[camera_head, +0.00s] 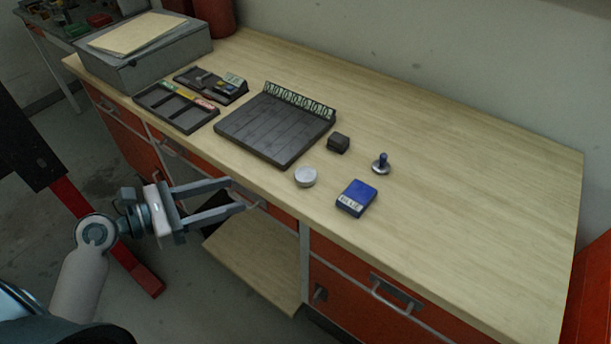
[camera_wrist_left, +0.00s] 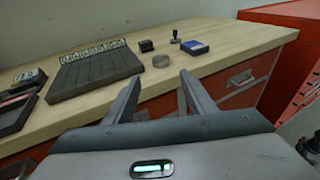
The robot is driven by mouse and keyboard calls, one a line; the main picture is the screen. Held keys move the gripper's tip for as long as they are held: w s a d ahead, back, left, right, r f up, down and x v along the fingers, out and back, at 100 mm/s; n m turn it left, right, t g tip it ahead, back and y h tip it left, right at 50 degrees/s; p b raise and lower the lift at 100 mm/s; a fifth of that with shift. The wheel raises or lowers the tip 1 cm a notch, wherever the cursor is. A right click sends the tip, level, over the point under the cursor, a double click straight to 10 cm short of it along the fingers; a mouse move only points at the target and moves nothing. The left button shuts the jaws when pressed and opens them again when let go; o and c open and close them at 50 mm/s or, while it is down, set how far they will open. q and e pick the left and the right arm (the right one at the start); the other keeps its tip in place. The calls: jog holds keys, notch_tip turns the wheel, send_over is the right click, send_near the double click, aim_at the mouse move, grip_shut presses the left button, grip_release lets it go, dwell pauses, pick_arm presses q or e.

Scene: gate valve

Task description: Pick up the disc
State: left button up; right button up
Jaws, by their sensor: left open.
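The disc is a small round light-grey piece (camera_head: 305,176) lying on the wooden workbench (camera_head: 480,220) near its front edge. It also shows in the left wrist view (camera_wrist_left: 161,61), beyond and between my fingertips. My left gripper (camera_head: 239,194) is open and empty, in front of the bench's front edge, to the left of the disc and apart from it. In the left wrist view both fingers (camera_wrist_left: 158,92) point toward the bench. My right gripper is in neither view.
Near the disc are a blue box (camera_head: 356,198), a blue-knobbed stem piece (camera_head: 381,164), a small black block (camera_head: 338,143) and a dark slotted board (camera_head: 274,128). Dark trays (camera_head: 176,107) and a grey case (camera_head: 146,62) stand left. The bench's right side is clear.

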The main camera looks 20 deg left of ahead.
pick_arm(q)
jog(key=p, duration=0.3)
send_near(303, 175)
jog(key=shift+w+d+r, duration=0.2)
jog(key=shift+w+d, duration=0.4)
jog(key=shift+w, duration=0.05)
jog(key=shift+w+d+f, duration=0.25)
jog(key=shift+w+d, duration=0.1)
jog(key=shift+w, duration=0.05)
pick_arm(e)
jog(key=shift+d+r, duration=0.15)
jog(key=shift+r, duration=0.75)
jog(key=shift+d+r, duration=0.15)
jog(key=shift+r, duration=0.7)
pick_arm(q)
jog(key=shift+w+d+p, duration=0.1)
jog(key=shift+p, duration=0.2)
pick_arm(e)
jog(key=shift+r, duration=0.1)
